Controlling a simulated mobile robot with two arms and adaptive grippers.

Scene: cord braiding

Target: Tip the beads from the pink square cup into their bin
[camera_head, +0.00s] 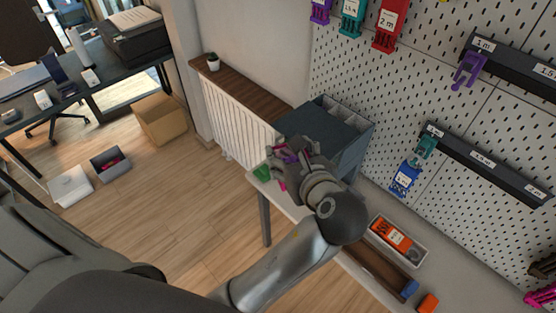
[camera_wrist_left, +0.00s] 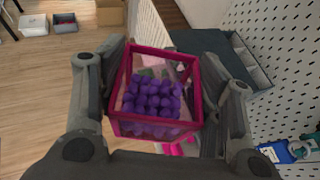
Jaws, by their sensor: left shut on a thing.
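The pink square cup (camera_wrist_left: 195,112) is a clear-walled box with a dark pink frame, seen in the left wrist view. It holds many round purple beads (camera_wrist_left: 153,98) and looks about upright. My left gripper (camera_head: 287,153) is shut on the cup, with a finger on either side of it. In the head view the gripper hides most of the cup, and only small pink and purple bits show. A blue-grey box with open compartments (camera_head: 352,114) along its back stands just beyond the gripper. I cannot tell which compartment is the beads' bin. My right gripper is not in view.
A white table (camera_head: 292,208) lies under the gripper, with a green item (camera_head: 262,172) at its edge. A pegboard (camera_head: 440,90) with hooks and labelled holders rises on the right. A tray with an orange item (camera_head: 392,238) sits near it.

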